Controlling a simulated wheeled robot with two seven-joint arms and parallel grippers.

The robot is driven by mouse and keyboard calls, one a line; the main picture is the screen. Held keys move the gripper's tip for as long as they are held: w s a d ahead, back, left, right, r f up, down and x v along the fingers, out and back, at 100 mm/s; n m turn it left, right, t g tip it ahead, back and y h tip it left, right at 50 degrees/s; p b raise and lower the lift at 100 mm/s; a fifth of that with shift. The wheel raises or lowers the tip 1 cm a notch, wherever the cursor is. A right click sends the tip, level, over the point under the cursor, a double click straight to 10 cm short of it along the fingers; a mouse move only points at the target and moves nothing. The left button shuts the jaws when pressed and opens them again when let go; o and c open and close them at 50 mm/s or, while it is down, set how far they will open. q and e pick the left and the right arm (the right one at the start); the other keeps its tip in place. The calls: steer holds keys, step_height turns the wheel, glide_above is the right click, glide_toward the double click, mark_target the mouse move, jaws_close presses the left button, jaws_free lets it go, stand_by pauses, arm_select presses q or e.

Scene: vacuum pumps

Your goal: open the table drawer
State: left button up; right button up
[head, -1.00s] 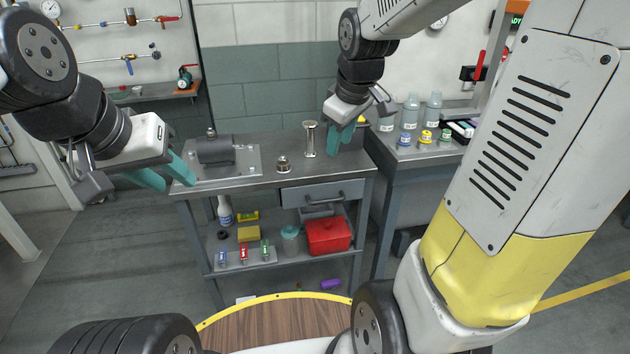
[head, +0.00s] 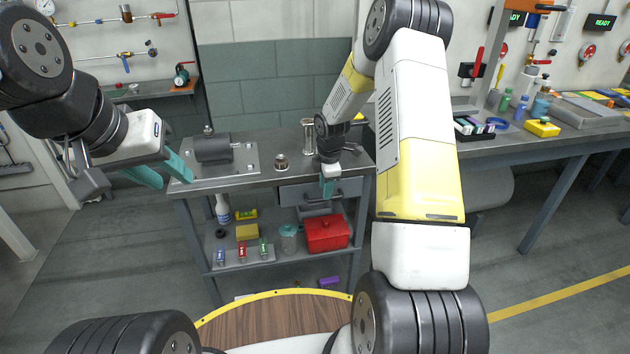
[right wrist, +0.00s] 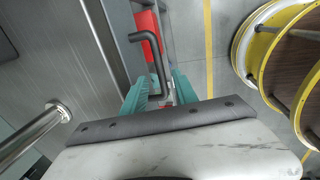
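The table drawer (head: 291,195) is a grey front under the right part of the workbench top, and it looks shut in the head view. Its dark bar handle (right wrist: 152,52) shows in the right wrist view, while my gripper partly covers it in the head view. My right gripper (head: 328,188) is in front of the drawer, pointing down. In the right wrist view its teal fingers (right wrist: 160,90) are apart, with the handle bar between them; I cannot tell whether they touch it. My left gripper (head: 163,177) is open and empty left of the workbench.
The workbench top (head: 262,180) carries a dark cylindrical pump part (head: 212,149), a small metal fitting (head: 281,162) and an upright metal tube (head: 308,136). A red box (head: 327,233) and several small items stand on the lower shelf. A second bench (head: 560,140) is at the right.

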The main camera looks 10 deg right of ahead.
steer(key=shift+w+f, duration=0.15)
steer(key=shift+f, duration=0.7)
steer(key=shift+w+f, duration=0.15)
steer(key=shift+f, duration=0.7)
steer(key=shift+c, duration=0.2)
jaws_close()
